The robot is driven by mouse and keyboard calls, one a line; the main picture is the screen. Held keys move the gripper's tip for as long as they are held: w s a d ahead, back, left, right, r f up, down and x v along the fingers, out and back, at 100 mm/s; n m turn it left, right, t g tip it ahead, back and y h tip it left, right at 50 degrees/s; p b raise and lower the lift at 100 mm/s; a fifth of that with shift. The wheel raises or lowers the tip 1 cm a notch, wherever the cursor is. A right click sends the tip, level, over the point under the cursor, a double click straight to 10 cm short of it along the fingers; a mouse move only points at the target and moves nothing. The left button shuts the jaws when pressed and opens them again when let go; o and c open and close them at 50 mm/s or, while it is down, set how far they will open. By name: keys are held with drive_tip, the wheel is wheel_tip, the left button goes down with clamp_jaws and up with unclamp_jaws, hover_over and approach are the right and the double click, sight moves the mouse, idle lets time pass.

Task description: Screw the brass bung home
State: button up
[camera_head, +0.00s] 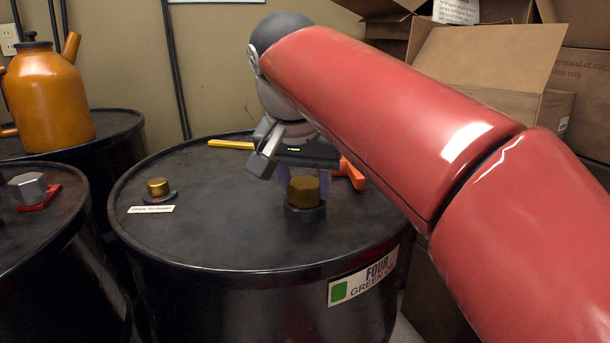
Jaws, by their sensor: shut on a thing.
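The brass bung (304,191) stands upright in a raised black collar (305,213) on top of the middle drum (220,240). Much of the bung shows above the collar. My gripper (304,180) comes down from behind the bung, with a pale purple finger at its left and right sides. It is shut on the bung. The thread and how deep it sits are hidden by the collar. A smaller brass cap (158,187) sits on the same lid at the left, behind a white label (151,209).
An orange can (48,95) stands on the back-left drum. The left drum bears a grey hex cap (28,187) and a red piece (41,199). Cardboard boxes (480,70) fill the right.

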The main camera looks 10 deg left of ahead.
drive_tip(key=m+h, duration=0.1)
drive_tip(key=m, duration=0.2)
drive_tip(key=shift+m, duration=0.3)
drive_tip(key=shift+a+m+g+h, duration=0.1)
drive_tip(key=shift+m+g+h, duration=0.35)
drive_tip(key=shift+m, duration=0.75)
drive_tip(key=m+g+h, duration=0.1)
drive_tip(key=m, duration=0.3)
drive_tip(key=o, duration=1.1)
drive_tip(key=shift+o, duration=0.2)
